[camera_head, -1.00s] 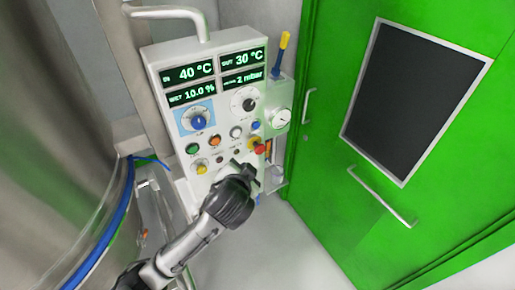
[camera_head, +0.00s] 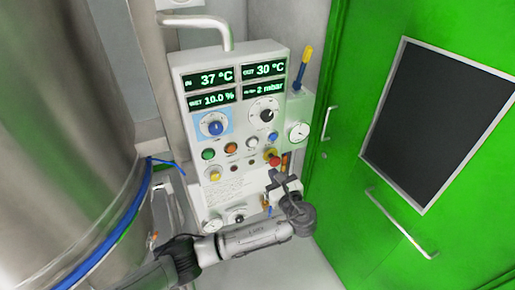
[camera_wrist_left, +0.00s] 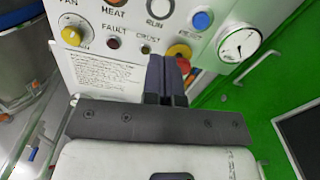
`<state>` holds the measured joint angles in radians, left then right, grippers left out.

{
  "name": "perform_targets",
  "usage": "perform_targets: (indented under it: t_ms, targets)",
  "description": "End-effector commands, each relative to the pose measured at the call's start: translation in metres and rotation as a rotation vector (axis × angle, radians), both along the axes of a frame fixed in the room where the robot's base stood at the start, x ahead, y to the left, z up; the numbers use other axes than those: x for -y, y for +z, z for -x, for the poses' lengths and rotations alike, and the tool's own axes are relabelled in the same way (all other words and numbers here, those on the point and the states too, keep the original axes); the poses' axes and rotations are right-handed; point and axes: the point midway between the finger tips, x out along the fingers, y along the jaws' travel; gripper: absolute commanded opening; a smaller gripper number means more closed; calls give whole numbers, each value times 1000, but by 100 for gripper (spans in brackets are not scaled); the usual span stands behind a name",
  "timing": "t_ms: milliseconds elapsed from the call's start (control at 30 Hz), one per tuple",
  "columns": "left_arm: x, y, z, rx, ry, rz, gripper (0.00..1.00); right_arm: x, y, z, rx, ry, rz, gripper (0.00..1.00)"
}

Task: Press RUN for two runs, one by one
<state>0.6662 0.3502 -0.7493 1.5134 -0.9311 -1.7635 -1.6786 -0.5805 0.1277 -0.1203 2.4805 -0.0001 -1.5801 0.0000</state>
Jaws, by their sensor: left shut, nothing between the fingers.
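The control panel (camera_head: 232,110) stands upright in the head view. Its RUN button (camera_head: 252,143) is white-grey, right of the orange HEAT button (camera_head: 231,148); in the wrist view the RUN button (camera_wrist_left: 159,8) sits at the top edge above its label. The display reads IN 37 °C, OUT 30 °C, WET 10.0 % and 2 mbar. My left gripper (camera_head: 275,178) is shut and empty, in front of the panel's lower right, below the red stop button (camera_head: 273,160). In the left wrist view its closed fingers (camera_wrist_left: 166,75) partly cover the stop button. My right gripper is not in view.
A blue button (camera_head: 272,138) and a round gauge (camera_head: 298,132) lie right of RUN. A steel vessel (camera_head: 70,120) stands left. A green door (camera_head: 360,180) with a handle is at right. A yellow-and-blue handle (camera_head: 304,67) rises beside the panel.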

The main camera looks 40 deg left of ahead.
Motion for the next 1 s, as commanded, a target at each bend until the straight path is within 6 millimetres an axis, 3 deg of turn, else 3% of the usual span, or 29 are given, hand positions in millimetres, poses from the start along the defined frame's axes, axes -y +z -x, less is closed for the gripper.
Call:
perform_targets:
  t_ms: [233,667,833,1000]
  targets:
    - [0,0,0,-103,0,-53,0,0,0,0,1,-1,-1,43]
    - [-1,0,0,-113,0,-57,0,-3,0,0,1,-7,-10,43]
    - [-12,0,-6,-113,0,-59,0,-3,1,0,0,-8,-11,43]
    - [-38,1,-20,-113,3,-60,0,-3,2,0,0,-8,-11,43]
